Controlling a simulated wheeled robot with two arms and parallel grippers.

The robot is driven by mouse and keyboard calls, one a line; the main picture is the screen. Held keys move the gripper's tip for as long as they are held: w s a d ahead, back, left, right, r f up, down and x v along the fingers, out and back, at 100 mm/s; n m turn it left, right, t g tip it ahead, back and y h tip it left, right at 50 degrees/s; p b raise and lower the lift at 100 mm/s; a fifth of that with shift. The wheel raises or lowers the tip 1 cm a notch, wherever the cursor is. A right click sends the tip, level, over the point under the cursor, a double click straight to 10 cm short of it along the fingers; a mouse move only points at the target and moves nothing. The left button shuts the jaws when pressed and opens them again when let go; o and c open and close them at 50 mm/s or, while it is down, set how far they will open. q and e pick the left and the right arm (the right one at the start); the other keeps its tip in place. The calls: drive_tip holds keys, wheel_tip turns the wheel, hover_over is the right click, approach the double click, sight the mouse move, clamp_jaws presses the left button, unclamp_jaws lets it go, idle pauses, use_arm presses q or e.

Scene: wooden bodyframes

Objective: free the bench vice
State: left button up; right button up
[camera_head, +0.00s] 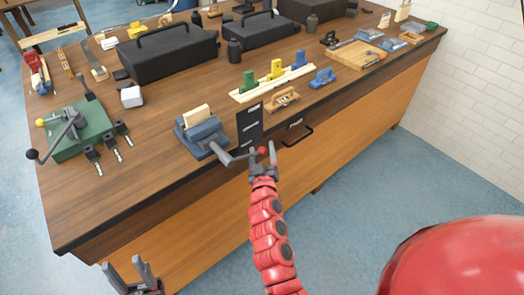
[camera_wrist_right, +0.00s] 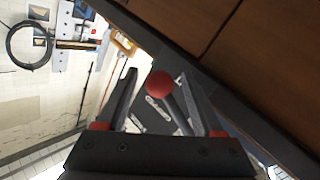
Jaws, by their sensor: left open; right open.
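The blue-grey bench vice (camera_head: 207,138) stands at the front edge of the wooden bench, with a light wooden block (camera_head: 197,115) between its jaws. Its grey handle bar (camera_head: 239,156) points right and ends in a red ball (camera_head: 262,150). My right gripper (camera_head: 263,156) is open at the bench edge, with its fingers either side of the red ball. In the right wrist view the red ball (camera_wrist_right: 160,85) shows between the open fingers (camera_wrist_right: 158,76); I cannot tell whether they touch it. My left gripper (camera_head: 138,268) is open and empty, low in front of the bench.
A black plate (camera_head: 250,127) lies right of the vice. A wooden rail (camera_head: 270,84) with coloured clamps lies behind it. A green base (camera_head: 80,134) with a lever and black clamps is at the left. Black toolboxes (camera_head: 168,53) stand further back. A dark handle (camera_head: 297,135) juts from the front edge.

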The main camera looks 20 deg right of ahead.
drive_tip(key=c, duration=1.1)
drive_tip(key=shift+r, duration=0.1)
idle(0.5)
